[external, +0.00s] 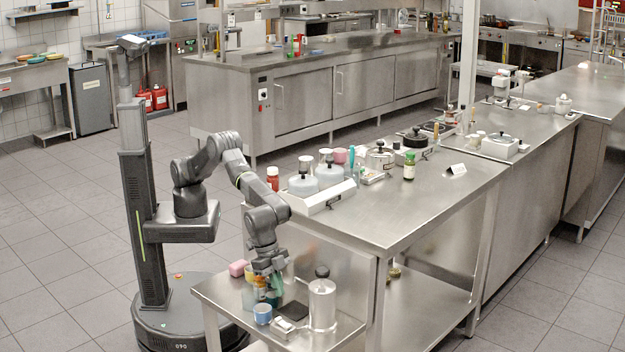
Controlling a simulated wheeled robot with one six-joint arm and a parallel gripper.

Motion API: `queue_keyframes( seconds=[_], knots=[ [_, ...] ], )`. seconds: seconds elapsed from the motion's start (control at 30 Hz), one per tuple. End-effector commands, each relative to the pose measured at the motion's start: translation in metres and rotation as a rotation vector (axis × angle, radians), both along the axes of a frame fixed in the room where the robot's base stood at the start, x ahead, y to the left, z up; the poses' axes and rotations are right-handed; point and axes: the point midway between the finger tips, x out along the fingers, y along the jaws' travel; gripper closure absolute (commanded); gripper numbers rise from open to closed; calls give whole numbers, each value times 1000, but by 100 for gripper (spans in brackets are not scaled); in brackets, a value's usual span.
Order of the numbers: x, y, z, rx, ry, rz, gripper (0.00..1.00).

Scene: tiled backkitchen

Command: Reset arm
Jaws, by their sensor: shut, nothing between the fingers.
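My gripper (268,282) hangs low at the end of my bent grey arm, over the small steel side table (348,328) in the external view. It points down among the small objects there. The jaws are shut and hold nothing. The fingertips are small and partly lost against a teal-green item (262,298) just below, and I cannot tell whether they touch it.
Tiled floor (50,260) is open at left.

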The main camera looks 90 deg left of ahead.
Motion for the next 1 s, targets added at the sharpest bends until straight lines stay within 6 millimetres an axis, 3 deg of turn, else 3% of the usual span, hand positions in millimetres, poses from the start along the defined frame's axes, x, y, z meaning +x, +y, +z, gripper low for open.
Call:
queue_keyframes(
  seconds=[0.23,0.3,0.67,0.73,1.0],
  knots=[
    [11,-11,-42,1,1,0,100],
    [11,-12,-16,-6,-3,-1,100],
    [7,-7,51,-3,-2,-1,100],
    [7,-7,30,4,3,-1,100],
    [10,-10,-24,3,2,0,100]
  ],
)
